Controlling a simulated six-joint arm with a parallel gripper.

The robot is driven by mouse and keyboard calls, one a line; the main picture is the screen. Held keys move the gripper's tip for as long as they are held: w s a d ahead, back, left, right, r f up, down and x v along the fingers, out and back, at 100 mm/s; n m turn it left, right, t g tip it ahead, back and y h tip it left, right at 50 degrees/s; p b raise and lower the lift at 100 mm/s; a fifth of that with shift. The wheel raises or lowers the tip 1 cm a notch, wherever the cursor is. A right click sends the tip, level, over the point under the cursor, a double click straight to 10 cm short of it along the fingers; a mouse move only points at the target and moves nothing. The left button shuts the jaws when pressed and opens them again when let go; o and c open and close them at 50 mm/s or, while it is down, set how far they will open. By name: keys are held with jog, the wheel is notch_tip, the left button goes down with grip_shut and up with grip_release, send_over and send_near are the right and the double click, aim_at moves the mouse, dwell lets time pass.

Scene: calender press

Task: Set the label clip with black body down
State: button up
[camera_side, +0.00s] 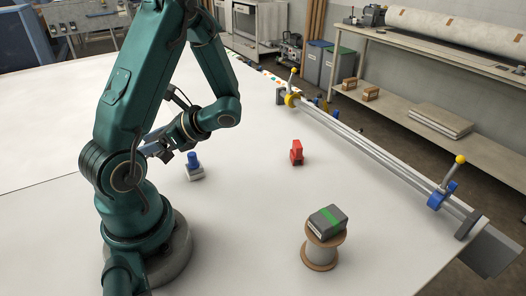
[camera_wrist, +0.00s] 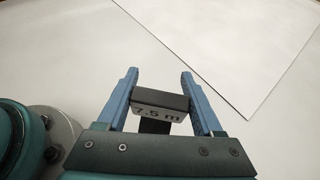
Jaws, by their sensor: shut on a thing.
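The label clip with black body (camera_wrist: 162,101) is between the blue fingers of my gripper (camera_wrist: 160,90) in the wrist view. Its pale label reads "7.5 m" and faces the camera. A dark lower part shows under the label. My gripper (camera_side: 156,150) is shut on the clip, over the white table left of the blue clip in the side view. The held clip is small and dark there, and its height above the table is hard to tell.
A spool (camera_side: 321,250) carries a grey block with a green band (camera_side: 327,219). A long metal roller bar (camera_side: 370,145) runs along the right edge. Mid-table is mostly clear.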

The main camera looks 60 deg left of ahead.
jog(key=w+a+r+m+t+y, duration=0.2)
jog(key=w+a+m+t+y, duration=0.1)
jog(key=w+m+t, duration=0.15)
jog(key=m+t+y, duration=0.1)
jog(key=m+t, duration=0.2)
jog(key=m, duration=0.1)
send_over(234, 165)
notch_tip(234, 165, down, 6)
jog(key=shift+a+r, duration=0.1)
jog(key=shift+r, duration=0.15)
jog(key=shift+f, duration=1.95)
jog(key=shift+f, duration=0.1)
jog(key=o, duration=1.3)
